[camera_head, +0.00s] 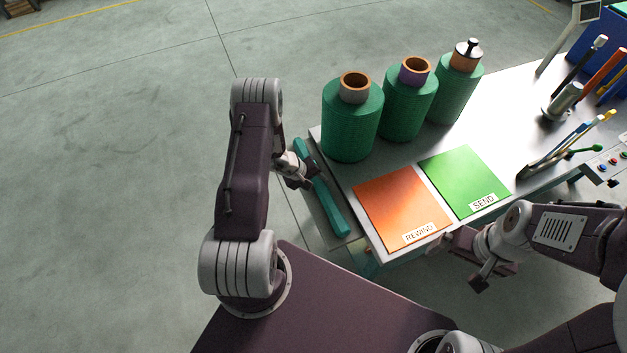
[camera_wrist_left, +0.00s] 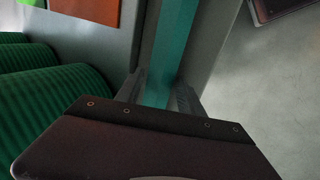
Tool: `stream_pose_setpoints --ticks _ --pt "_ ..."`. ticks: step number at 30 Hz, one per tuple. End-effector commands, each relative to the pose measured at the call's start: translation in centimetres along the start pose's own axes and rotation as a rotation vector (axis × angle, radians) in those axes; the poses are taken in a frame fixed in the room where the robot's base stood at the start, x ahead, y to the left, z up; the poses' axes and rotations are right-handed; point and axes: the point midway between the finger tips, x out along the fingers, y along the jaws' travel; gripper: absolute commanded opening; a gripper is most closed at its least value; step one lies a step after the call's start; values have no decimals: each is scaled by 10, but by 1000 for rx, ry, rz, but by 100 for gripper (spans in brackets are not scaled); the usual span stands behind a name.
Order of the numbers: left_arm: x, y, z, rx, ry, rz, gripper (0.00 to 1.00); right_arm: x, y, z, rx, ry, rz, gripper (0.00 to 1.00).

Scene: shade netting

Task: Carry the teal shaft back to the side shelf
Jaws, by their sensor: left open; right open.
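The teal shaft (camera_head: 331,203) is a long, straight bar along the left edge of the table, over the narrow grey side shelf (camera_head: 318,221). Whether it rests on the shelf is hard to tell. My left gripper (camera_head: 301,178) is at the shaft, open. In the left wrist view the shaft (camera_wrist_left: 171,48) runs between its two fingers (camera_wrist_left: 160,90), with a finger on each side; contact cannot be told. My right gripper (camera_head: 462,264) is open and empty near the table's front edge, below the green mat.
Three green netting rolls (camera_head: 352,125) stand upright at the table's back left; the furthest has a metal plug on top. An orange REWIND mat (camera_head: 395,205) and a green SEND mat (camera_head: 462,178) lie bare. Tool holders (camera_head: 562,103) stand at the right. The floor left is clear.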

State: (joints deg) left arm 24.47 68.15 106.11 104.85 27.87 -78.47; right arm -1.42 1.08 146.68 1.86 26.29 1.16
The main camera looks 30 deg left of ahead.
Motion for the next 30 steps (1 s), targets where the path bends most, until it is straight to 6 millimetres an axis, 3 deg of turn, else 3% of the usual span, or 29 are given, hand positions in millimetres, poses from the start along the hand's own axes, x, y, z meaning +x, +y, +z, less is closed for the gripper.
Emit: stream_pose_setpoints --ticks 5,15,24,26,29,30 --pt "-25 1 -1 0 4 1 45 1 0 0 0 0 0 100" --pt "-105 1 -1 0 4 1 45 0 0 0 0 0 0 100" --pt "-122 2 1 5 -3 -1 45 -1 0 0 0 0 0 100" --pt "-126 10 11 38 -24 -10 45 -1 0 0 0 0 0 100" --pt "-146 38 54 187 -111 -65 45 -1 0 0 0 0 0 100" --pt "-158 46 78 273 -151 -106 45 -1 0 0 0 0 0 100"
